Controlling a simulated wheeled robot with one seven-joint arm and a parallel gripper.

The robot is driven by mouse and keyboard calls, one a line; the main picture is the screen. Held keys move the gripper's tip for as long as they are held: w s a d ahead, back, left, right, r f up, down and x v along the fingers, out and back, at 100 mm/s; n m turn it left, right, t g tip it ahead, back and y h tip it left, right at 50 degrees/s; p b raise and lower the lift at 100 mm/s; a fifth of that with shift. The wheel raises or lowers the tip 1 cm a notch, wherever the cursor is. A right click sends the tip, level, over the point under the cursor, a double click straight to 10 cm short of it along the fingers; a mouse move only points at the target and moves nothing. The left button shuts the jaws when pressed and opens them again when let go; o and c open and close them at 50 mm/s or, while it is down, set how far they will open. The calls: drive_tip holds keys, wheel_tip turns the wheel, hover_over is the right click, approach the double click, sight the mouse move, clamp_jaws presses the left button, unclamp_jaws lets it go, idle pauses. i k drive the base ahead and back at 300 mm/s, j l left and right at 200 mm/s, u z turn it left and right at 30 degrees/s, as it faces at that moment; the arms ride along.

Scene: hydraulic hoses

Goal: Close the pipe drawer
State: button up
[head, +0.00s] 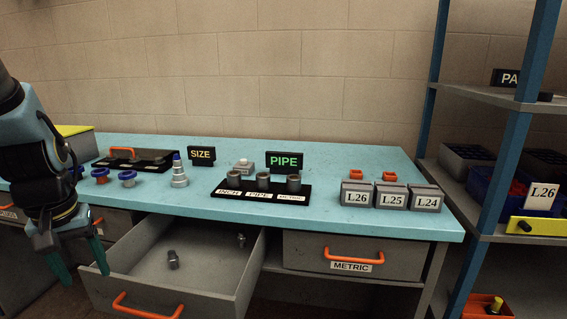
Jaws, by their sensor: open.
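The open drawer (205,262) is pulled out below the bench top, under the PIPE sign (284,160). Its own label is not visible. Its orange handle (147,306) is on the front panel at the bottom of the head view. I cannot tell whether a finger touches the drawer.
A shut drawer marked METRIC (352,266) is to the right. The blue bench top (330,212) holds a black tray (235,212) with fittings, several grey bins (391,197) and blue rings (127,178). A shelf rack (480,100) stands at the right.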

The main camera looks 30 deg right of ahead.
sight(215, 278)
drive_tip(key=k+z, duration=0.45)
drive_tip(key=k, duration=0.5)
drive_tip(key=u, duration=2)
drive_tip(key=k+j, duration=0.05)
